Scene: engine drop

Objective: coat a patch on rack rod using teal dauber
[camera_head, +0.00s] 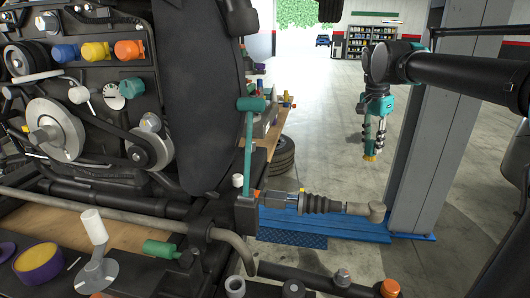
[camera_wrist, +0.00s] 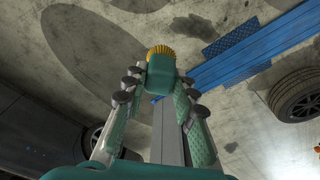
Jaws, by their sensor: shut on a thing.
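My gripper (camera_head: 375,132) hangs at the right, shut on the teal dauber (camera_wrist: 166,76). The dauber's yellow bristle tip (camera_head: 369,156) points down in the head view and also shows in the wrist view (camera_wrist: 160,50). A steering rack with a black ribbed bellows (camera_head: 316,203) runs to the right from the engine frame. I cannot tell which bare part is the rack rod's patch.
A grey lift post (camera_head: 420,130) stands just right of my gripper, with a blue base plate (camera_head: 330,228) on the floor. A tire (camera_head: 282,155) lies behind the rack. A teal T-shaped tool (camera_head: 249,140) stands by the engine. A purple tub (camera_head: 38,265) sits at lower left.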

